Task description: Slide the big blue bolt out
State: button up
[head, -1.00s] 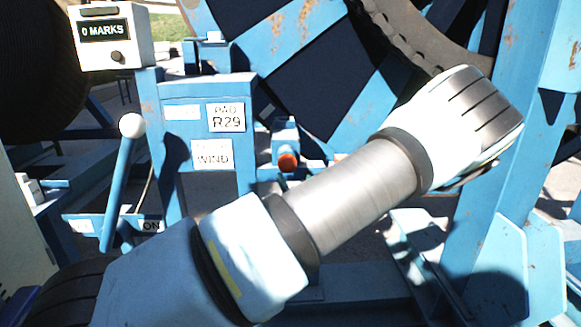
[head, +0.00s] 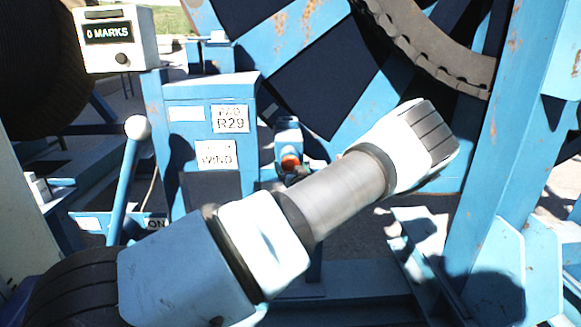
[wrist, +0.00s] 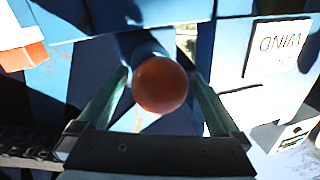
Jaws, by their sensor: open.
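The big blue bolt has an orange round end (head: 290,163) in the head view, low on a small blue housing right of the control panel. In the wrist view its orange ball knob (wrist: 160,85) is large and near the middle, with the blue shaft (wrist: 143,47) behind it. My gripper (wrist: 161,73) is open, with one finger on either side of the knob. Gaps show between the knob and both fingers, and I see no contact.
The blue control panel (head: 207,115) with R29 and WIND plates stands left of the bolt. A white-knobbed lever (head: 137,128) stands further left, below a counter box (head: 112,40) reading 0 MARKS. The large reel (head: 270,25) and blue frame post (head: 497,150) stand behind and right.

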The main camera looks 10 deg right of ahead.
jog(key=shift+c, duration=0.2)
grip_shut()
dwell(0.5)
